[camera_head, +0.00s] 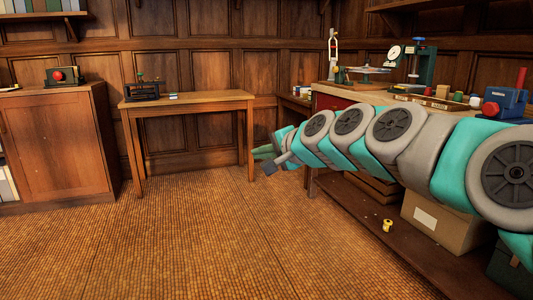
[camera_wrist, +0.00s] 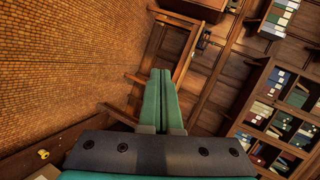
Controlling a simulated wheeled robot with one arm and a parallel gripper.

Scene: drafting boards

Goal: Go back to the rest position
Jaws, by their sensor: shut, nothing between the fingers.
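My gripper (camera_head: 262,153) is at the far end of my arm in the head view, in front of the right leg of the wooden table. In the wrist view my gripper (camera_wrist: 160,72) shows as two long green fingers lying side by side. They are shut with nothing between them. My arm stretches from the right edge of the head view toward the middle, in front of the workbench, and hides part of it.
A wooden table (camera_head: 190,98) with a small dark device (camera_head: 143,90) stands at the back. A cabinet (camera_head: 55,145) is at left. The workbench (camera_head: 335,92) at right holds tools, with boxes (camera_head: 435,212) and a yellow spool (camera_head: 387,225) on its lower shelf. The floor (camera_head: 190,240) is clear.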

